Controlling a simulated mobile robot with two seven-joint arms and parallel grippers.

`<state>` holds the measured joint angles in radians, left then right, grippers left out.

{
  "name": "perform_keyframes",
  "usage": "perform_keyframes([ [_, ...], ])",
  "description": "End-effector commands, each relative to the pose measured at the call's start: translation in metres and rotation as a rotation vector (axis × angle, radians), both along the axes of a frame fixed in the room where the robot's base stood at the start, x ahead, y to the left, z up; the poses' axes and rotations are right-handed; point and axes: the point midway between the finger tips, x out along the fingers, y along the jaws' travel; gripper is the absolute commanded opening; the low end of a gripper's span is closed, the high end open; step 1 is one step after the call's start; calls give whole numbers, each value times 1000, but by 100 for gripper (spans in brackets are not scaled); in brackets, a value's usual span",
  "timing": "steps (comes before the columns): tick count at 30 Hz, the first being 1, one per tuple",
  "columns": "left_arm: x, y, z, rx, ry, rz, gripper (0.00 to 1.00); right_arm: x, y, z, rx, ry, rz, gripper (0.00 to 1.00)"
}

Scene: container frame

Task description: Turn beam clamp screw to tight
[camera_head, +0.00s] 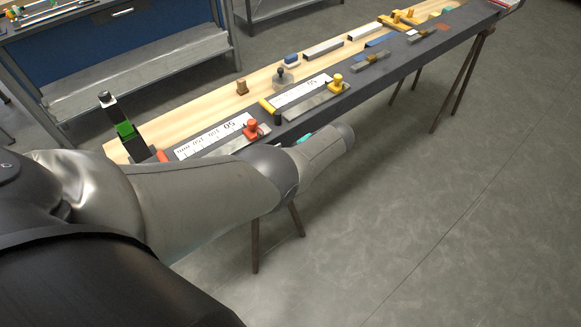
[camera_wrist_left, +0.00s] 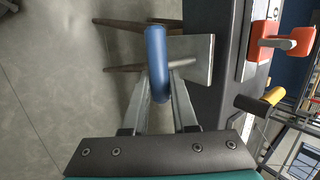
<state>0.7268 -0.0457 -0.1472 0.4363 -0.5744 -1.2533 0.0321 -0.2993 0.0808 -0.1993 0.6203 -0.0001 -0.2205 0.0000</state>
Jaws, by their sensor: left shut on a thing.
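In the left wrist view my left gripper (camera_wrist_left: 161,78) is shut on a blue rounded bar (camera_wrist_left: 156,52), which looks like the clamp's screw handle. A bare metal plate (camera_wrist_left: 200,56) shows just behind the bar, beside the dark beam (camera_wrist_left: 205,15). The clamp's screw thread and jaw are not visible, so its tightness cannot be told. In the head view my own forearm hides the gripper and the blue bar; the dark beam (camera_head: 400,60) runs away to the upper right. My right gripper is in neither view.
On the beam are an orange-red knob (camera_head: 251,129), a yellow knob (camera_head: 336,83) and a yellow handle (camera_head: 267,106). A blue workbench (camera_head: 130,45) is behind. The floor right of the beam is clear.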

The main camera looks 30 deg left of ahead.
Motion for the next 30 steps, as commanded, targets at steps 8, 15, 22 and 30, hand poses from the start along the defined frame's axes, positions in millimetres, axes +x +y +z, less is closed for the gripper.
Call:
perform_keyframes([
  [8,-1,0,-3,18,50,-1,0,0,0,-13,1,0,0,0],
  [15,-2,0,-3,22,58,0,0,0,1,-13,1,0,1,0],
  [22,-2,1,-3,22,58,0,28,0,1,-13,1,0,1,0],
  [30,-1,1,-2,22,55,0,56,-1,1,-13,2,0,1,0],
])
